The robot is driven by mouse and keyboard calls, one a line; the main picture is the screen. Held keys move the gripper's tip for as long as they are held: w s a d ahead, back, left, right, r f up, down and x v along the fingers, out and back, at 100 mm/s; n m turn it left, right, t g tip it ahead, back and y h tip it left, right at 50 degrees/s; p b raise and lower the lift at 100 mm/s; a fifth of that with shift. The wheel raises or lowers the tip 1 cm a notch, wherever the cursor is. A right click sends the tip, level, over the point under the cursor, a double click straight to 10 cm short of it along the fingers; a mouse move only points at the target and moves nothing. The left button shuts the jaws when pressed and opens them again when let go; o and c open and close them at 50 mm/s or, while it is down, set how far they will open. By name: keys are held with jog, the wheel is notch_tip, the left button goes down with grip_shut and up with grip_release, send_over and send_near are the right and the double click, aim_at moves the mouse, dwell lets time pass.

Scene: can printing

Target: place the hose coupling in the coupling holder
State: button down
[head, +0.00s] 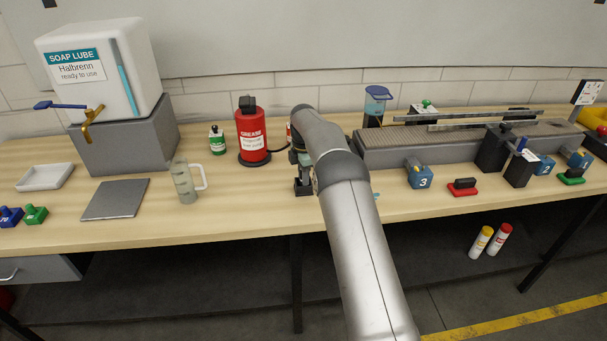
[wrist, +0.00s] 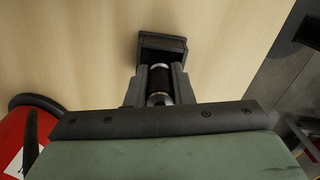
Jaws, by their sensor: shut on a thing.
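The hose coupling (wrist: 160,80), dark with a bright metal end, is between the two fingers of my gripper (wrist: 161,72) in the wrist view. My gripper is shut on it. A dark, square-edged block, seemingly the coupling holder (wrist: 162,42), lies just beyond the fingertips. The coupling's far end meets or overlaps the block in this view; I cannot tell whether it is seated. In the head view my gripper (head: 301,166) points down over the dark holder (head: 303,189), and my arm partly hides it. The coupling is not clear there.
A red grease drum (head: 253,138) with a black hose stands left of my gripper. A green bottle (head: 217,140) and a clear jug (head: 184,182) are further left. A blue tool marked 3 (head: 419,174) and a grey conveyor (head: 450,150) are right. Bare tabletop lies between.

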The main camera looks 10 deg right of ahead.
jog(key=c, duration=1.3)
grip_release()
jog(key=shift+f, duration=0.2)
jog(key=shift+o, duration=0.2)
jog(key=shift+s+f, duration=0.1)
notch_tip(320, 180, up, 14)
jog(key=s+r+m, duration=0.5)
jog(key=s, duration=0.6)
jog(key=s+r+m, duration=0.4)
jog(key=s+m, duration=0.2)
jog(key=s, duration=0.4)
jog(key=s+f+m, duration=0.4)
jog(key=s, duration=1)
jog(key=s+f+m+t, duration=0.1)
jog(key=s+f+m, duration=0.4)
jog(key=s, duration=0.9)
